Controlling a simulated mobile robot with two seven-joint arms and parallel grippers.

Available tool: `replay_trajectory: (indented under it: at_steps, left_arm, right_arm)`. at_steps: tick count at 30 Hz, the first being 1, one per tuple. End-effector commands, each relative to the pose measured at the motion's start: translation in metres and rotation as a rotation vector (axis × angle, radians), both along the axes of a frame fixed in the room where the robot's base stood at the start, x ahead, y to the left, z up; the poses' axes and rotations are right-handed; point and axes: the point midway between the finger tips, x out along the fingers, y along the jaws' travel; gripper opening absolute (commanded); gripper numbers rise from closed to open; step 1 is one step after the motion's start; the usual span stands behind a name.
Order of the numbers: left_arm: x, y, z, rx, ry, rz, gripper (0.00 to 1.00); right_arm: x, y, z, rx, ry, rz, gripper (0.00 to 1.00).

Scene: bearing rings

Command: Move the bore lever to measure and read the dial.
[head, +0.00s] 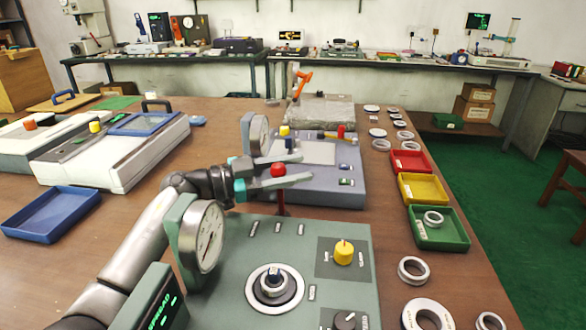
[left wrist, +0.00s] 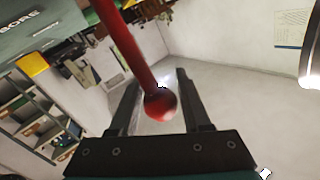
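The bore lever is a red stem (head: 281,203) with a red ball knob (head: 278,169), rising from the far edge of the near green gauge station (head: 225,290). In the left wrist view the ball (left wrist: 160,105) lies between the two fingers, with gaps on both sides. My left gripper (head: 305,167) is open around the knob, and its fingers point right in the head view. The round white dial (head: 208,236) stands at the station's left side, seen at a slant; its reading is too small to tell. My right gripper is not in view.
A grey-blue station (head: 335,185) stands just behind the lever. Red (head: 410,162), yellow (head: 422,188) and green (head: 440,238) trays and several metal rings line the right side. A blue tray (head: 48,213) lies at the left. A centre spindle (head: 274,283) and yellow knob (head: 343,252) stick up from the near station.

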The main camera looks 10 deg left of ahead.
Motion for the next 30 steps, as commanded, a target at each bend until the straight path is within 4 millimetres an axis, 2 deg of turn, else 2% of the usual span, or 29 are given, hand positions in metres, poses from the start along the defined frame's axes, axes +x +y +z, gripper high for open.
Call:
replay_trajectory:
  at_steps: [2, 12, 30]
  left_arm:
    - [-0.0001, 0.0002, -0.0001, 0.000, 0.000, 0.000, 0.37]
    - [-0.0001, 0.0004, -0.0003, 0.001, 0.000, 0.000, 0.00]
    - [-0.0001, 0.0005, -0.0006, 0.001, 0.000, 0.000, 0.00]
  right_arm:
    - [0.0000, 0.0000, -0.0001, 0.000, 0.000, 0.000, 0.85]
    - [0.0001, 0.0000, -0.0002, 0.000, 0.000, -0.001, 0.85]
    - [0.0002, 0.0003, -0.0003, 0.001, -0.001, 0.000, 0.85]
